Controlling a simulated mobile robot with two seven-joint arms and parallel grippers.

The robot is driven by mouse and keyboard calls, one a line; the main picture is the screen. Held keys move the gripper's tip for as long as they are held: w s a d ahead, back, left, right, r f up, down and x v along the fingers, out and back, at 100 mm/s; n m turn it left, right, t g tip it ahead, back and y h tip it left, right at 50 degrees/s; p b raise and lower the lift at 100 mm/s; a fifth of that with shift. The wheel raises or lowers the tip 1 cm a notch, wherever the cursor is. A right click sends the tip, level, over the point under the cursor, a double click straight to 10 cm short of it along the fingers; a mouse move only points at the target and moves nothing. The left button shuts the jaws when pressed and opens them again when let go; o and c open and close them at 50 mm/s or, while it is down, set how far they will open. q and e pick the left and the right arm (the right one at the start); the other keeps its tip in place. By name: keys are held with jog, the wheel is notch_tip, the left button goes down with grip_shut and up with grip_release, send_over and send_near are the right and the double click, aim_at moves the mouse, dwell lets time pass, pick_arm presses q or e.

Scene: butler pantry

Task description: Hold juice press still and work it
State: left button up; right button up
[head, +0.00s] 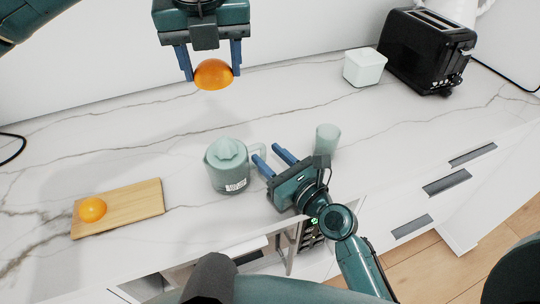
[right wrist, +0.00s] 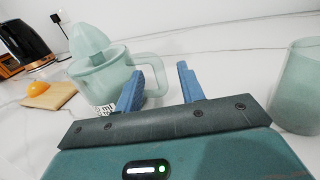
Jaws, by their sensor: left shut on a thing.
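The pale green juice press (head: 228,165) stands upright on the marble counter, with its ribbed cone on top and its handle (head: 259,151) toward the right. It also shows in the right wrist view (right wrist: 98,70). My left gripper (head: 213,72) is shut on an orange half (head: 213,75), held in the air beyond the press. My right gripper (head: 265,152) is open, its fingertips close to the handle. In the right wrist view the handle (right wrist: 152,62) shows past and partly between the fingers (right wrist: 160,80); I cannot tell whether they touch it.
A wooden board (head: 140,203) with another orange piece (head: 92,209) lies at left. A pale green cup (head: 327,138) stands right of my right gripper. A white container (head: 364,67) and black toaster (head: 426,50) stand at back right. The counter between board and press is clear.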

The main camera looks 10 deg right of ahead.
jog(key=shift+w+a, duration=0.15)
jog(key=shift+w, duration=0.1)
jog(key=shift+c, duration=0.5)
grip_shut()
pick_arm(q)
notch_tip(320, 180, down, 8)
jog(key=m, duration=0.3)
jog(key=m+h, duration=0.1)
jog(key=m, duration=0.2)
jog(key=shift+a+f+h, duration=0.1)
jog(key=shift+f+h, duration=0.05)
jog(key=shift+h, duration=0.15)
